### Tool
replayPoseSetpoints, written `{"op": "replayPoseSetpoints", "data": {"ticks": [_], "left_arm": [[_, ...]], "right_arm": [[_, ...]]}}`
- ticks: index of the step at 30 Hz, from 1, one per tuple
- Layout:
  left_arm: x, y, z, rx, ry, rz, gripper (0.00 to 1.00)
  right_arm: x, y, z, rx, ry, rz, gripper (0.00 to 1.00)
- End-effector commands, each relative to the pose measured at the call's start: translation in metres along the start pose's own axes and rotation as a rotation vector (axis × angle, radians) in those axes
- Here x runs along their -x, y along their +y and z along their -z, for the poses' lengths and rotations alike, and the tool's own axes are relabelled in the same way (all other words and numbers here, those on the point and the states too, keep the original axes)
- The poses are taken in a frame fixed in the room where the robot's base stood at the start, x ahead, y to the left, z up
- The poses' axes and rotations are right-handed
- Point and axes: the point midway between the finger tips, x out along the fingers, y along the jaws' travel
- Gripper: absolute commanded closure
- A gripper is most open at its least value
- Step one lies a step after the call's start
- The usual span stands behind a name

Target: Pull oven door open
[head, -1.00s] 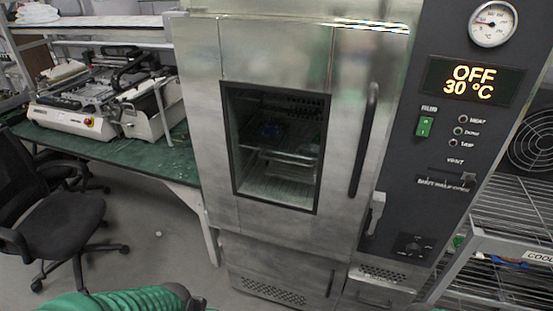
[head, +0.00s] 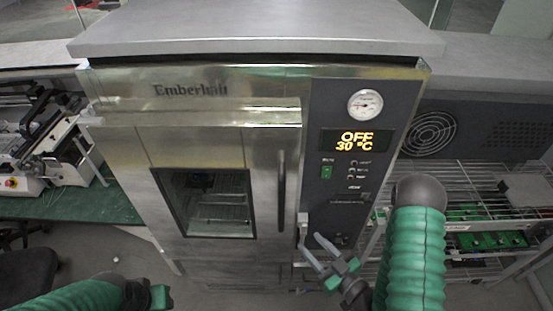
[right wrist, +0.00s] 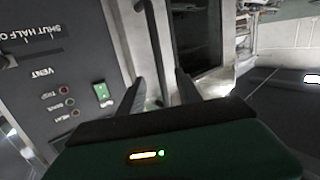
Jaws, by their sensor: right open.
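The steel oven (head: 130,110) stands in front of me in the head view with its door (head: 265,205) shut. The dark vertical door handle (head: 281,190) is on the door's right side. My right gripper (head: 311,243) is open and empty, below and right of the handle. In the right wrist view, the dark handle (right wrist: 161,45) shows beyond and between the spread fingers (right wrist: 160,77); contact is not visible. My left gripper (head: 160,297) is only partly seen at the bottom left edge, its fingers not clear.
The dark control panel (head: 340,185) right of the door reads OFF, 30 °C. A small silver latch (head: 303,225) sits at the door's lower right. A wire rack (head: 480,190) stands at right, a green-topped bench (head: 110,205) and a black chair (head: 28,270) at left.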

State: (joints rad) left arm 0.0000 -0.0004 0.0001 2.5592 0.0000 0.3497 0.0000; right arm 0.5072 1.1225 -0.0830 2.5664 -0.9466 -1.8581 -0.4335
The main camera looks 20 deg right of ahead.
Motion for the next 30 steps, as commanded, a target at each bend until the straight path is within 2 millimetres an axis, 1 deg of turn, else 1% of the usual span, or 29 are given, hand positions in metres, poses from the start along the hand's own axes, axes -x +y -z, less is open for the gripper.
{"op": "replayPoseSetpoints", "data": {"ticks": [1,3,5,8,10,14,17,18,25,27,30], "left_arm": [[0.019,0.000,0.004,0.000,-0.001,0.000,0.64],[0.021,0.000,0.004,0.000,-0.002,0.000,0.64],[0.017,0.000,0.003,0.000,-0.002,0.000,0.64],[0.005,0.000,0.000,0.000,-0.003,0.000,0.64],[-0.005,0.000,-0.002,0.000,-0.003,0.000,0.64],[-0.032,0.000,-0.009,0.000,-0.002,0.000,0.64],[-0.051,0.000,-0.013,0.000,-0.002,0.000,0.64],[-0.062,0.000,-0.015,0.000,-0.002,0.000,0.64],[-0.113,0.000,-0.027,0.000,-0.002,0.000,0.64],[-0.128,0.000,-0.031,0.000,-0.002,0.000,0.64],[-0.145,0.000,-0.035,0.000,-0.002,0.000,0.64]], "right_arm": [[0.009,0.002,0.023,-0.025,0.042,-0.018,0.59],[0.014,0.003,0.032,-0.042,0.089,-0.035,0.59],[0.013,0.003,0.032,-0.046,0.106,-0.039,0.59],[0.000,0.003,0.029,-0.041,0.112,-0.036,0.59],[-0.015,0.003,0.029,-0.040,0.114,-0.035,0.59],[-0.045,0.005,0.029,-0.039,0.117,-0.037,0.59],[-0.072,0.007,0.031,-0.039,0.118,-0.037,0.59],[-0.078,0.008,0.029,-0.040,0.115,-0.039,0.59],[-0.100,0.008,0.033,-0.040,0.115,-0.039,0.59],[-0.112,0.009,0.033,-0.039,0.115,-0.037,0.59],[-0.125,0.009,0.037,-0.042,0.113,-0.039,0.59]]}}
